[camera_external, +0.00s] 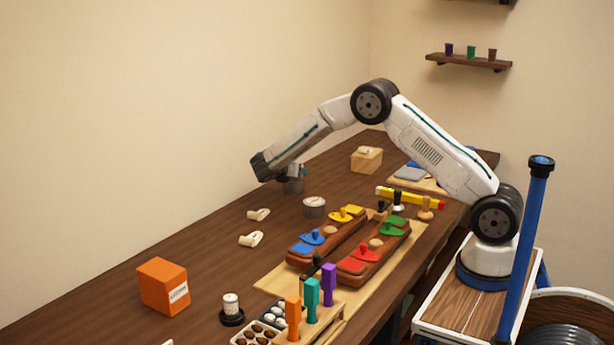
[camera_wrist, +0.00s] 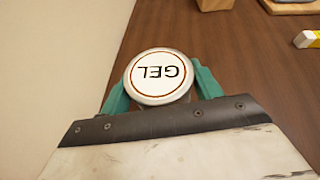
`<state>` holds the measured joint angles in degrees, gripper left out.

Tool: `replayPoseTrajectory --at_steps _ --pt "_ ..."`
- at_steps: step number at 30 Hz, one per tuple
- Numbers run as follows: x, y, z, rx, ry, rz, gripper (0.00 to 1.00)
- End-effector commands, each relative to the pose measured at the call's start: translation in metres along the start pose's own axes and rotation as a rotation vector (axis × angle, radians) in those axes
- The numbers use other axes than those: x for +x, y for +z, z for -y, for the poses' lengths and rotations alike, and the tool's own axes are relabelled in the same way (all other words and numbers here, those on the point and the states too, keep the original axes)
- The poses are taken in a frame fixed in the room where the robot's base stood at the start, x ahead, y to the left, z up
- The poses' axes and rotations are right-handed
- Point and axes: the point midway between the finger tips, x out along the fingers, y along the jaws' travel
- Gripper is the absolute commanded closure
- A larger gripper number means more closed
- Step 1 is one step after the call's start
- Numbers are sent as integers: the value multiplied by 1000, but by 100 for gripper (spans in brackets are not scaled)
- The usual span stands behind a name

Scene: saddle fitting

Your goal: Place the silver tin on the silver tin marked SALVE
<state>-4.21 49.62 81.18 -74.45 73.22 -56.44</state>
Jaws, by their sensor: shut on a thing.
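My gripper (camera_wrist: 160,95) is shut on a round silver tin (camera_wrist: 158,75), with a green finger on each side. The tin's white lid reads GEL and faces the wrist camera. In the external view the held tin (camera_external: 293,185) is at the end of my arm, over the far left part of the table; whether it touches the table I cannot tell. A second silver tin (camera_external: 314,207) stands upright on the table, nearer the external camera and a little to the right of the held one. The marking on its lid is too small to read.
Two white pieces (camera_external: 251,239) lie left of the standing tin. A wooden board (camera_external: 268,282) with brown saddle-like forms and coloured clips is close on its right. An orange box (camera_external: 163,286) stands at the near left. A wooden block (camera_external: 366,160) is farther back.

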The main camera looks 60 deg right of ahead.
Motion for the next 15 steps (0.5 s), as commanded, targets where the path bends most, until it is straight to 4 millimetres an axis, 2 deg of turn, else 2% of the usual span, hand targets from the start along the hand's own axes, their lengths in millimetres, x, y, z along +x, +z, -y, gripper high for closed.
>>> replayPoseTrajectory --at_steps 1,2,4,15 --pt "1 -2 0 -1 0 0 64" --pt "1 -2 0 -1 0 0 34" --pt "1 -2 0 -1 0 0 15" --pt "-2 2 0 0 1 0 15"
